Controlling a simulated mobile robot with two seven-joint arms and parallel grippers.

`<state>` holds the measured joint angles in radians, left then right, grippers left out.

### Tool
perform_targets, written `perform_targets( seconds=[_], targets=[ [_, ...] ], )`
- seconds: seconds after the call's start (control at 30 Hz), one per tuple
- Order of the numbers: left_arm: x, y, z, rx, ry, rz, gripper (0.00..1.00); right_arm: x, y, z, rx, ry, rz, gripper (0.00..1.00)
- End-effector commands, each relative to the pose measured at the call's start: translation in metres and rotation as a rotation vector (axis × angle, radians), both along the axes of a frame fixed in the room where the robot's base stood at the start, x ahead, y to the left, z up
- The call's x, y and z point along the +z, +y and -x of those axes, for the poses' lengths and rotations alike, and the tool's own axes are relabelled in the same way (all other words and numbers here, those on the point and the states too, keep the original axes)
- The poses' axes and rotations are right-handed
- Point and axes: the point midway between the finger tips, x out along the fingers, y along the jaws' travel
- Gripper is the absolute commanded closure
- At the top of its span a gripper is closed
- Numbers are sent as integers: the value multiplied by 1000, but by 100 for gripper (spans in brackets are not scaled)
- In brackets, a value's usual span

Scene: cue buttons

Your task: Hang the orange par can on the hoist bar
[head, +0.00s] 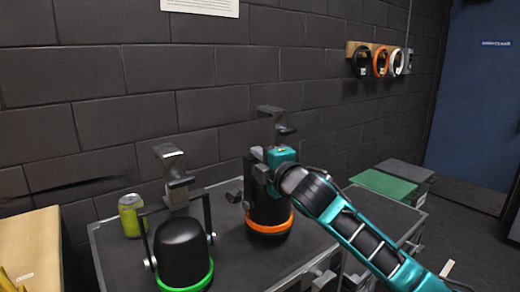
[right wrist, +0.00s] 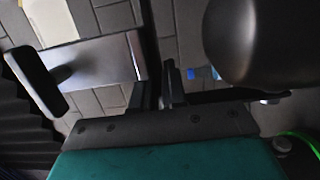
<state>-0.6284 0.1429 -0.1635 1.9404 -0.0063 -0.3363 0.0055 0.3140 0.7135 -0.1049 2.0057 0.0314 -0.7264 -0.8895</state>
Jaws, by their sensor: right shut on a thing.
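The orange par can (head: 268,212) is a black can with an orange ring at its lower end and a grey clamp (head: 275,118) above. It is over the dark case top; I cannot tell whether it touches it. My right gripper (head: 259,165) is shut on its yoke, just below the clamp. In the right wrist view the gripper's fingers (right wrist: 160,90) are close together, with the clamp (right wrist: 95,60) at left and a dark rounded can body (right wrist: 262,40) at right. My left gripper and the hoist bar are not in view.
A green-ringed par can (head: 182,252) stands left on the case (head: 120,262), beside a yellow-green drink can (head: 131,215). A wooden box (head: 32,245) is far left. Rolls hang on a wall rack (head: 360,50). A green-topped case (head: 385,185) stands right. The brick wall is close behind.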

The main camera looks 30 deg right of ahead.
Motion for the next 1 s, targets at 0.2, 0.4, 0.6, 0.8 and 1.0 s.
perform_targets(
  seconds=[0.2, 0.4, 0.6, 0.8, 1.0],
  targets=[
    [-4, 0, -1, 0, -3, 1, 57, -21, 0, 0, 1, -8, 2, 100],
    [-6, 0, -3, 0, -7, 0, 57, -37, 0, 1, 1, -12, 4, 100],
    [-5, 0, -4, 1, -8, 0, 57, -36, 0, 1, 1, -12, 5, 100],
    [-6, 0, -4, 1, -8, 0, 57, -45, 0, 0, 0, 3, 0, 83],
    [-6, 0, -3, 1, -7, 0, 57, -45, 0, 0, 1, 3, -1, 64]
  ],
)
